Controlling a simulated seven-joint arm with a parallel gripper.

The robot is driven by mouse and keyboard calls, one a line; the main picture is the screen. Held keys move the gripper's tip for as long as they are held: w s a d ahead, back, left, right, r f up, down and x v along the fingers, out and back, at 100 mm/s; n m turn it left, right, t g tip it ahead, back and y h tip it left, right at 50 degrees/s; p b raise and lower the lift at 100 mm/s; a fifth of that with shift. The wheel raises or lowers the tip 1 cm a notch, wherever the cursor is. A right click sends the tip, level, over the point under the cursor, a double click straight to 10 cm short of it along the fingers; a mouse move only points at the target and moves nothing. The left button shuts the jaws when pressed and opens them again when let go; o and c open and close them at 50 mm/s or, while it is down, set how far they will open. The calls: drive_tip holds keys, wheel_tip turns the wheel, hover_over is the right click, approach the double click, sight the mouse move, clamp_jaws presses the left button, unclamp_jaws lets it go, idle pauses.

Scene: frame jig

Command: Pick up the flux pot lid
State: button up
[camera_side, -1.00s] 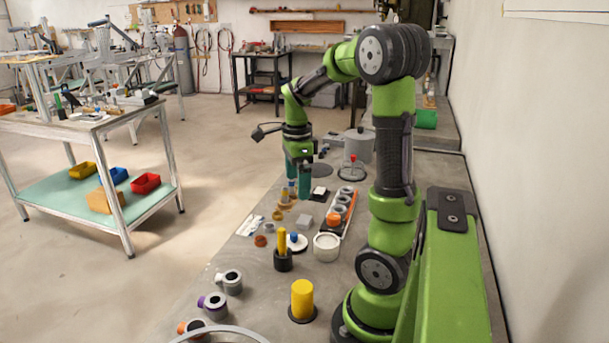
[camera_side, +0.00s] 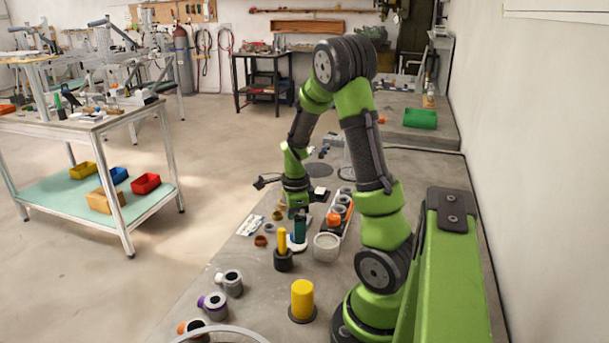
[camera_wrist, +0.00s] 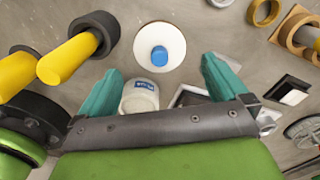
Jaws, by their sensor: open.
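The flux pot lid is a white disc with a blue knob (camera_wrist: 159,56), lying on the bench top in the wrist view. In the side view the white lid (camera_side: 298,248) shows only in part, behind my fingers. My gripper (camera_wrist: 161,66) is open and empty, its two teal fingers spread to either side of the lid's near edge. In the side view my gripper (camera_side: 300,240) points down at the lid; I cannot tell the exact height gap. A white pot with a blue-marked label (camera_wrist: 139,97) shows between the fingers; it stands right of the lid in the side view (camera_side: 326,247).
A yellow peg in a dark holder (camera_side: 282,245) stands close left of my gripper. A tray with orange and grey rings (camera_side: 340,212) lies behind. A yellow cylinder (camera_side: 302,299) and several grey collars (camera_side: 229,283) are nearer the camera.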

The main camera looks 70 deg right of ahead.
sight(307, 242)
drive_tip(key=f, duration=0.4)
drive_tip(key=shift+w+a+f, duration=0.1)
drive_tip(key=shift+w, duration=0.2)
drive_tip(key=c, duration=1)
wheel_tip(307, 242, up, 10)
drive_tip(key=shift+f, duration=0.1)
drive_tip(key=shift+r, duration=0.9)
drive_tip(key=shift+s+a+f, duration=0.1)
drive_tip(key=shift+s+f, duration=0.95)
drive_tip(key=shift+s, duration=0.45)
drive_tip(key=shift+s+a+f, duration=0.1)
drive_tip(key=shift+s+f, duration=1)
drive_tip(key=shift+s, duration=0.4)
drive_tip(key=shift+s+a+f, duration=0.1)
drive_tip(key=shift+s+f, duration=0.95)
drive_tip(key=shift+s, duration=0.45)
